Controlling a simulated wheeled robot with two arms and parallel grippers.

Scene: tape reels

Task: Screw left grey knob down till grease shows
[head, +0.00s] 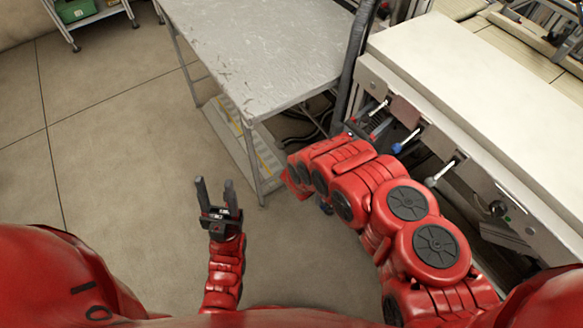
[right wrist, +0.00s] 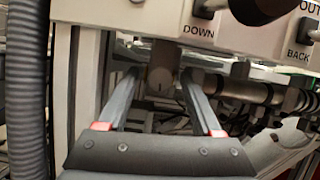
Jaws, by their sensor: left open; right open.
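In the right wrist view a grey cylindrical knob (right wrist: 160,78) hangs below the machine's front panel, left of centre. It looks like the left grey knob. My right gripper (right wrist: 159,88) is open, with one finger on each side of this knob; I cannot tell whether either finger touches it. No grease can be made out on it. In the head view my right arm hides the knob, and the right gripper (head: 356,131) is mostly hidden at the machine's front. My left gripper (head: 215,183) is open and empty, above the floor, away from the machine.
The machine's panel (right wrist: 120,12) is close above the right fingers, with DOWN and BACK labels. A ribbed grey hose (right wrist: 27,90) runs at left. A metal table (head: 255,45) stands left of the machine.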

